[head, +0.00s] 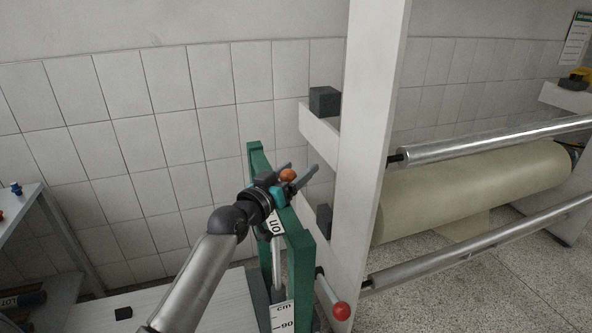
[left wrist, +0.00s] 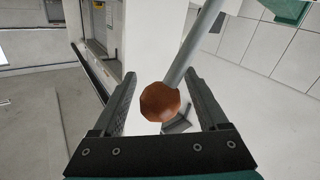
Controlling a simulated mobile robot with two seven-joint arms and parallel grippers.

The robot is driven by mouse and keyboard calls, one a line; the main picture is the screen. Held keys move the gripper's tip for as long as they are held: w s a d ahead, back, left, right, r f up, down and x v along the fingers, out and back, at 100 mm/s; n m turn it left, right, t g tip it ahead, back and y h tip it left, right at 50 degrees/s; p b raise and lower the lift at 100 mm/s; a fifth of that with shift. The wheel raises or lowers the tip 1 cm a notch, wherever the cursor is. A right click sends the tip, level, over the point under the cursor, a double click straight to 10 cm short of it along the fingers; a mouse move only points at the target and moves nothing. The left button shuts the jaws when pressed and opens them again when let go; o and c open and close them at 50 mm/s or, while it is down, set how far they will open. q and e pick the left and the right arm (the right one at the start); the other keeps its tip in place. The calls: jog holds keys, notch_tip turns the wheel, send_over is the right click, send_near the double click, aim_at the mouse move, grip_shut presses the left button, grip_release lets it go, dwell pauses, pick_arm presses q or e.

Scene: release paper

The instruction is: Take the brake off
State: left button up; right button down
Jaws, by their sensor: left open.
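My left gripper (head: 299,172) is open beside the top of the green frame (head: 298,245), left of the white upright. An orange-brown ball knob (head: 288,175) sits between its fingers. In the left wrist view the knob (left wrist: 160,102) is on the end of a grey rod (left wrist: 192,50), with a finger on each side and gaps visible between. The knob is not gripped. A second, red ball knob (head: 341,311) is on a short rod low by the white upright. My right gripper is not in view.
A white upright (head: 368,150) stands right of the gripper, with a paper roll (head: 480,190) and metal bars (head: 480,140) beyond it. A small dark block (head: 324,101) sits on a white arm of the upright. A cm scale (head: 284,316) is below.

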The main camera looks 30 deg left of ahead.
pick_arm(q)
jog(key=shift+c, duration=0.3)
grip_shut()
dwell(0.4)
dwell(0.7)
